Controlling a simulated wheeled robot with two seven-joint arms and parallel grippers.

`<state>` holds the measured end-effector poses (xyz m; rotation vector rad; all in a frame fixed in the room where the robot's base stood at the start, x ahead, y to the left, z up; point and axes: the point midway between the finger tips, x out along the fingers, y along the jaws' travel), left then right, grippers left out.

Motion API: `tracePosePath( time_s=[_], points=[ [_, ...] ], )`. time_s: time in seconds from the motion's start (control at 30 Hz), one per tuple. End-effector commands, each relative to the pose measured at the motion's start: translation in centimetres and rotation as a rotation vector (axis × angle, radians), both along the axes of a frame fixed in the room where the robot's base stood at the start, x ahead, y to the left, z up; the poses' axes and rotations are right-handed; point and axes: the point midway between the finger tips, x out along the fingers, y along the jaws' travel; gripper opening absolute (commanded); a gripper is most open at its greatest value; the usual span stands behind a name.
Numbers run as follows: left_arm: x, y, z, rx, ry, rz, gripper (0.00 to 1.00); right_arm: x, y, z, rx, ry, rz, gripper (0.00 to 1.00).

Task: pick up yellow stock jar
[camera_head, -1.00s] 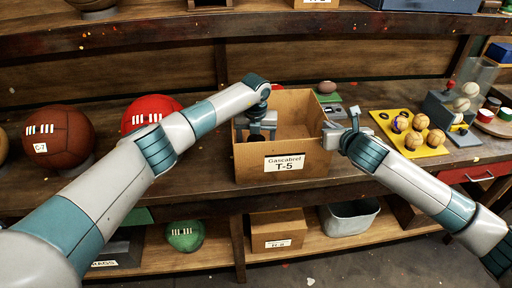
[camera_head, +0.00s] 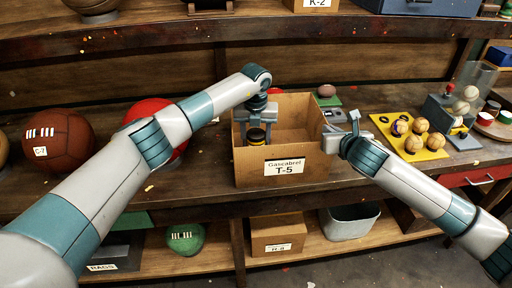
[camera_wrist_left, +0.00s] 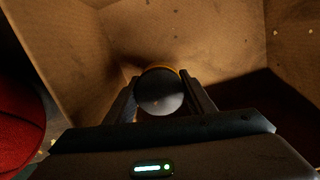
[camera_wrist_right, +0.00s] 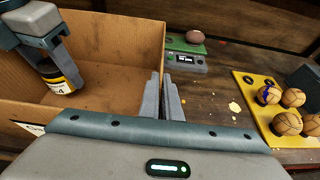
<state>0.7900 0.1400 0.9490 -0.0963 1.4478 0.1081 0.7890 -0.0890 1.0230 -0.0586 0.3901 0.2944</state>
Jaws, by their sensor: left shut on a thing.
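The yellow stock jar (camera_wrist_right: 62,80) has a black lid and a yellow band with a pale label. It is in the left part of the open cardboard box labelled T-5 (camera_head: 310,165). My left gripper (camera_head: 256,120) points down into the box and is shut on the jar, with a finger on each side of its dark lid (camera_wrist_left: 160,92) in the left wrist view. The jar's lower part is hidden by the box front in the head view. My right gripper (camera_wrist_right: 168,98) is beside the box's right wall, its two fingers close together with nothing visible between them.
A red ball (camera_head: 150,112) and a brown ball (camera_head: 58,138) sit left of the box. A yellow board (camera_head: 432,153) with several small balls lies to the right, and a green scale (camera_wrist_right: 186,50) stands behind. The lower shelf holds another box (camera_head: 278,226).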

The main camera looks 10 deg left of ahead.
Motion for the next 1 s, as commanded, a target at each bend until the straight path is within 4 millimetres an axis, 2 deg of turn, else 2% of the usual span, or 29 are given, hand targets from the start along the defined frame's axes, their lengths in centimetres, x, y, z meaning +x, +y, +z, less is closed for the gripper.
tracePosePath(
  time_s=[0.03, 0.2, 0.4, 0.9, 1.0],
  points=[
    [0.1, 0.0, 1.0, 0.000, -0.004, -0.001, 0.21, 0.0, 0.0, -0.1, -0.001, 0.001, -0.001, 0.00],
    [0.1, 0.0, 3.8, -0.001, -0.003, 0.000, 0.21, 0.0, 0.0, -0.1, -0.001, 0.001, -0.001, 0.00],
    [0.0, 0.0, 5.6, 0.000, -0.001, -0.001, 0.21, 0.0, 0.0, -0.1, -0.001, 0.001, -0.001, 0.00],
    [0.0, 0.0, 5.9, 0.000, 0.000, -0.001, 0.21, 0.0, 0.0, -0.1, -0.001, 0.001, -0.001, 0.00],
    [0.0, 0.0, 5.9, 0.000, 0.000, -0.001, 0.21, 0.0, 0.0, -0.1, -0.001, 0.001, -0.001, 0.23]
  ],
)
